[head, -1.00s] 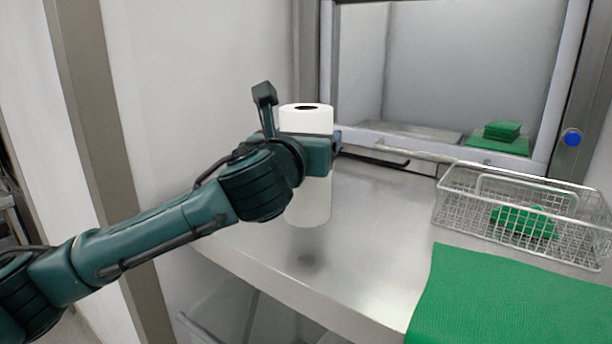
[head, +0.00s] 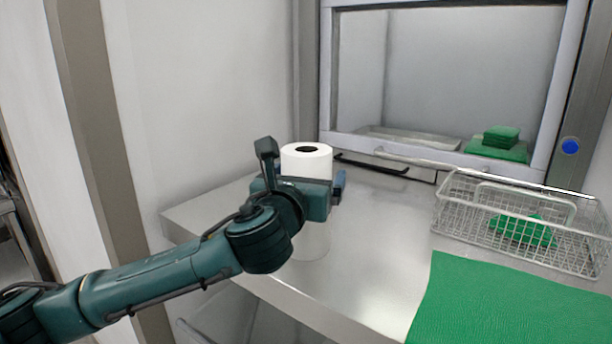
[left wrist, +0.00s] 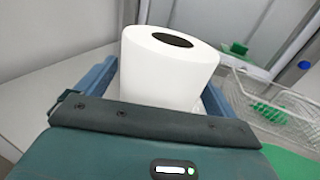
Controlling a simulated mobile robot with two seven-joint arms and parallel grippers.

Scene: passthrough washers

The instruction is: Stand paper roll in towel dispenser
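The white paper roll (head: 306,163) stands upright on the steel counter, its dark core hole facing up. My left gripper (head: 335,188) is around the roll's middle with its fingers spread, one on each side. In the left wrist view, the roll (left wrist: 165,75) sits between the two blue fingers (left wrist: 160,88), with a gap beside the left finger. The lower part of the roll shows pale grey below my gripper, and its base looks to be on the counter. I cannot make out a towel dispenser. My right gripper is not in view.
A wire basket (head: 460,225) with a green cloth (head: 523,231) stands on the counter at right. A green mat (head: 480,305) lies in front of it. Behind is a framed passthrough opening (head: 450,162) with folded green cloths (head: 500,143). A wall rises at left.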

